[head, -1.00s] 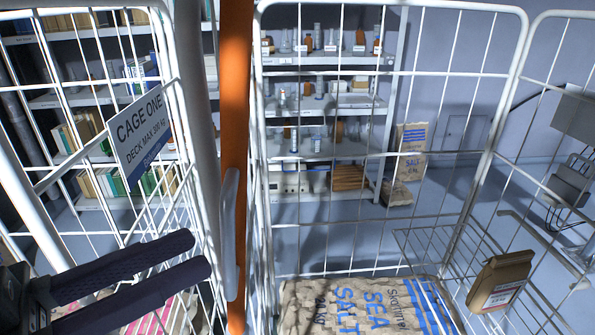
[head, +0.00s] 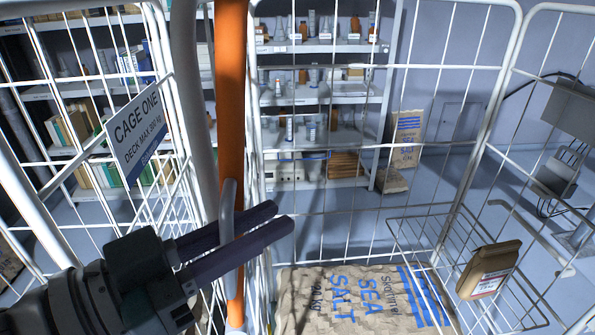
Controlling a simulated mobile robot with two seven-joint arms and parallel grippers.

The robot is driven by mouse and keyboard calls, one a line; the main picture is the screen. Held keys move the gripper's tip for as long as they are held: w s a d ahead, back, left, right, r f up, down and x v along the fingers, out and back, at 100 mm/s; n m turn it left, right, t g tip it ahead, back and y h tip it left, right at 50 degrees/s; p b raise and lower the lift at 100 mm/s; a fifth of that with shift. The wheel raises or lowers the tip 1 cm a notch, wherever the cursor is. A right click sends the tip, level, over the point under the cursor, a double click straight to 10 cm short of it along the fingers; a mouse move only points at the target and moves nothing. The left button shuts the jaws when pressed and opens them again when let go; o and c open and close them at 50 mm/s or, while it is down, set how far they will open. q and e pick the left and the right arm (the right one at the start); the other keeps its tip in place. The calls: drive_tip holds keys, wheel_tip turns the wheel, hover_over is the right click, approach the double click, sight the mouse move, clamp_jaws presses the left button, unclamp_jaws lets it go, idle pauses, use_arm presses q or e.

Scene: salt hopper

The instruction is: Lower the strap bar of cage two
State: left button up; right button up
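An orange bar (head: 230,90) stands upright at the near side of the mesh cage, right of the cage one sign. I take it to be the strap bar. A grey loop handle (head: 228,192) is on its lower part. My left gripper (head: 283,214) reaches in from the lower left, its two dark fingers crossing the bar at the handle. The fingers look a little apart, and the handle seems to lie between them. I cannot tell whether they touch it. A mesh cage (head: 388,6), probably cage two, stands to the right. My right gripper is not in view.
The cage one sign (head: 138,130) hangs on the mesh at left, close above my arm. A sea salt sack (head: 360,295) lies low inside the right cage. A brown packet (head: 488,270) sits in a wire basket at right. Shelves (head: 330,95) stand behind.

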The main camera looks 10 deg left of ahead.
use_arm(q)
clamp_jaws()
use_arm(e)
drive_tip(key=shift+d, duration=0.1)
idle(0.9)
use_arm(q)
drive_tip(key=shift+d, duration=0.1)
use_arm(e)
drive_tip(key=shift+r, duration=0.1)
